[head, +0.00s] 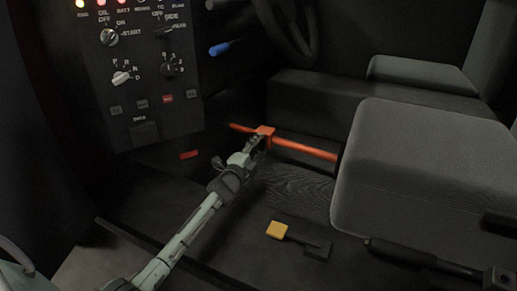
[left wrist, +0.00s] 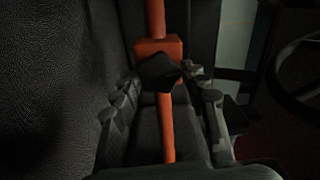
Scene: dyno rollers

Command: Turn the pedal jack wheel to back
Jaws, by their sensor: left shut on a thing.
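The pedal jack is an orange-red rod (head: 308,149) lying across the footwell in the head view, with an orange block (head: 265,131) on it. In the left wrist view the rod (left wrist: 167,130) runs up the picture through the block (left wrist: 158,46). A dark, lobed jack wheel (left wrist: 158,72) sits on the near face of the block. My left gripper (head: 256,143) reaches up from the lower left to the block. In the left wrist view its fingers stand on either side of the wheel, shut on it. The gripper mostly hides the wheel in the head view. My right gripper is not in view.
A dark control panel (head: 143,75) with knobs stands at the left. A grey seat (head: 425,175) is at the right, close to the rod's end. A steering wheel (head: 288,25) is at the top. A yellow block (head: 277,230) and a dark pedal lie on the floor.

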